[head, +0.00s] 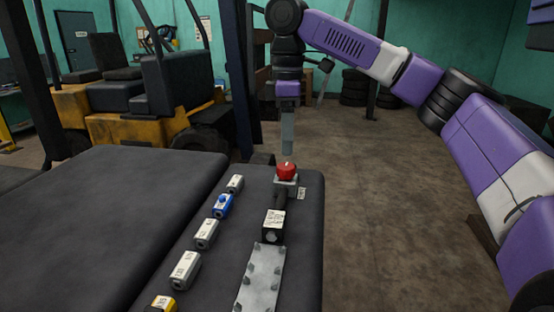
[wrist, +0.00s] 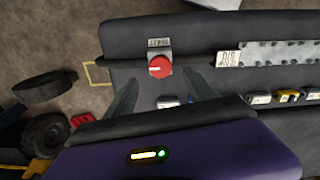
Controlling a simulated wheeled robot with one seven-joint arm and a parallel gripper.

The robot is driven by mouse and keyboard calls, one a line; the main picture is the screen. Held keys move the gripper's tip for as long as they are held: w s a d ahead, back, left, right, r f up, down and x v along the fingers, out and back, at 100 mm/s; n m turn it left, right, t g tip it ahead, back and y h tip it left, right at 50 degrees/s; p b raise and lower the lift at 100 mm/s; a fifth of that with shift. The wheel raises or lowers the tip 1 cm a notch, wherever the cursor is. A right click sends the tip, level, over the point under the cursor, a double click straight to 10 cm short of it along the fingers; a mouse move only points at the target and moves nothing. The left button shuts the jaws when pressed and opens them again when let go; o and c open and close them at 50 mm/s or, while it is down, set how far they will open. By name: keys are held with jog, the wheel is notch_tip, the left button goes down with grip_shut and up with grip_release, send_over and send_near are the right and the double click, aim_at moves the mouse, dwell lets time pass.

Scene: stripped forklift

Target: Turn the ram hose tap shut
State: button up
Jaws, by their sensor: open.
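A red round knob (head: 287,169) sits on a small grey block near the far right end of the dark padded top; I take it for the ram hose tap. In the wrist view the red knob (wrist: 160,67) shows a pale pointer line toward the left. A small label plate (wrist: 159,42) lies beside it, its lettering hard to read. My gripper (head: 288,151) points down just above the knob in the head view. In the wrist view my gripper (wrist: 160,79) is open and empty, its two fingers on either side of the knob and apart from it.
A black block with a white label (head: 274,226) and a metal strip (head: 260,278) lie nearer along the same edge. A row of small labelled blocks, one blue (head: 222,206), runs to the left. A yellow forklift (head: 150,115) stands behind; floor at right is clear.

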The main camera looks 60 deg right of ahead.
aim_at(286, 166)
notch_tip(286, 166, down, 7)
jog(key=shift+r, duration=0.15)
jog(key=c, duration=1.4)
jog(key=shift+o, duration=0.2)
jog(key=shift+a+p, duration=0.1)
jog(key=shift+p, duration=0.25)
